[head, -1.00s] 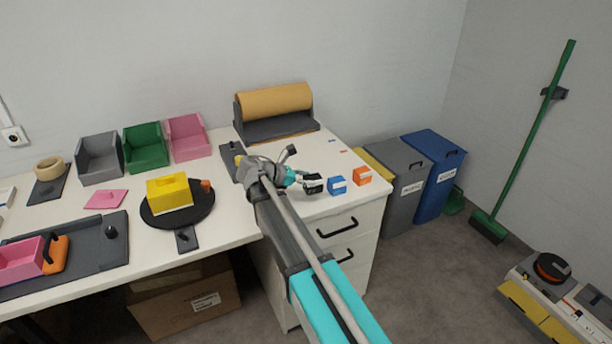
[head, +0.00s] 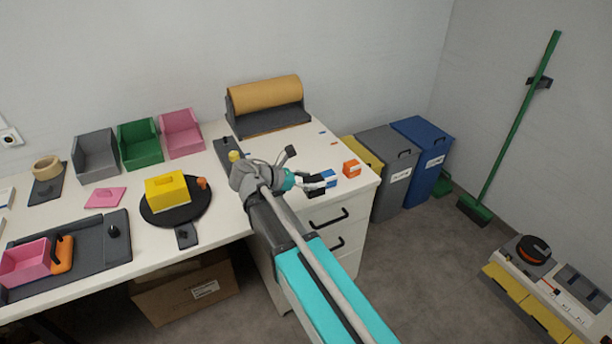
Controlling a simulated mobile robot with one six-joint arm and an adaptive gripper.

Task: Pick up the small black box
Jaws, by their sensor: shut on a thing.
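The small black box (head: 316,192) is at the end of my gripper (head: 317,182), near the front edge of the white worktop. The gripper is shut on it, with light-tipped fingers across its upper part. The box appears raised, with its lower part in front of the drawer unit's edge, though the gap to the worktop is hard to judge. A blue box (head: 330,175) stands just behind it and is partly hidden by the gripper. An orange box (head: 351,168) stands further right.
A brown paper roll on a dark holder (head: 268,122) stands at the back. A yellow box (head: 167,192) sits on a round black turntable (head: 197,211) to the left. Grey and blue bins (head: 388,150) stand right of the drawers. The worktop behind the orange box is mostly clear.

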